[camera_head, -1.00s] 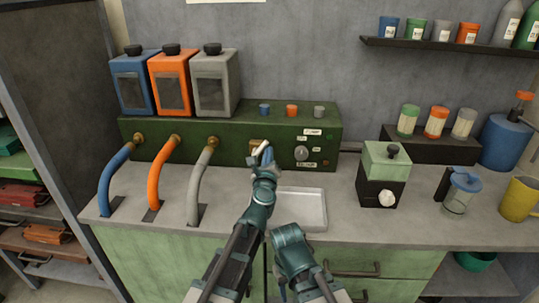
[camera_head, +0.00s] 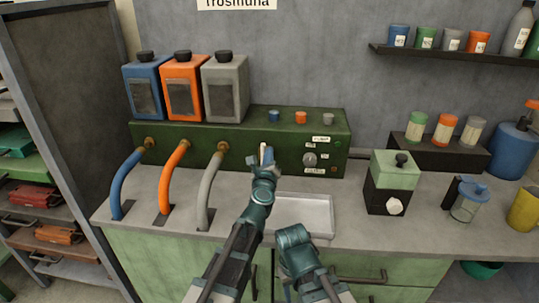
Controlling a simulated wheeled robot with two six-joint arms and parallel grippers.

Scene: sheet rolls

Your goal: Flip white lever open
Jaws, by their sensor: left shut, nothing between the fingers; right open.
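A small white lever (camera_head: 263,150) stands nearly upright at the front of the dark green machine (camera_head: 240,140). My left gripper (camera_head: 268,158) is shut and empty, right at the lever. It partly covers the lever's lower end, and I cannot tell whether it touches it. My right gripper (camera_head: 288,288) is low at the front of the counter, before the green drawers. It is open and empty, and its fingers are hardly visible.
Blue, orange and grey hoses (camera_head: 172,175) run from the machine to the counter at left. A shallow metal tray (camera_head: 318,208) lies right of my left arm. A green-and-black grinder (camera_head: 390,185) and a lidded jar (camera_head: 467,203) stand farther right.

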